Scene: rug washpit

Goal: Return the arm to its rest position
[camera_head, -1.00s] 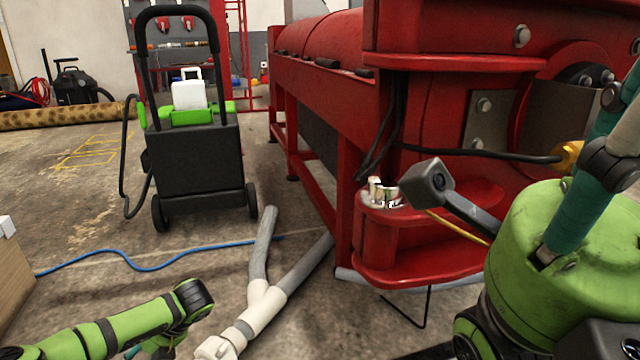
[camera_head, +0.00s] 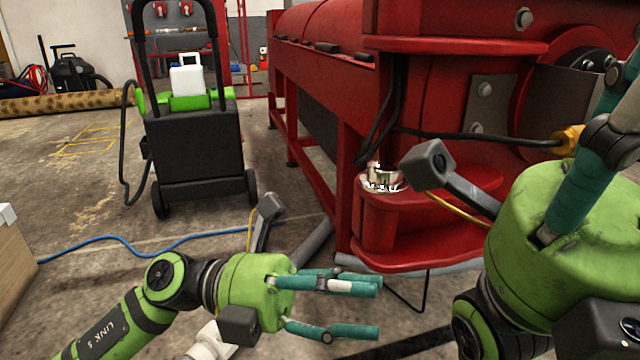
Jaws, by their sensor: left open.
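My left arm comes in from the lower left, and its green gripper (camera_head: 372,308) points right with its teal fingers apart and nothing between them. It is in front of the red machine's lower bracket (camera_head: 425,245) in the picture. My right gripper (camera_head: 592,160) is large at the right edge. Its teal fingers reach up and partly out of the picture, so their opening and anything between them cannot be judged.
The red machine (camera_head: 330,80) fills the middle and right. A shiny metal part (camera_head: 382,178) sits on its bracket. A black cart (camera_head: 195,145) with a white canister (camera_head: 187,80) stands left. A blue hose (camera_head: 150,250) and grey pipe (camera_head: 315,245) cross the floor. A box (camera_head: 15,265) stands at far left.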

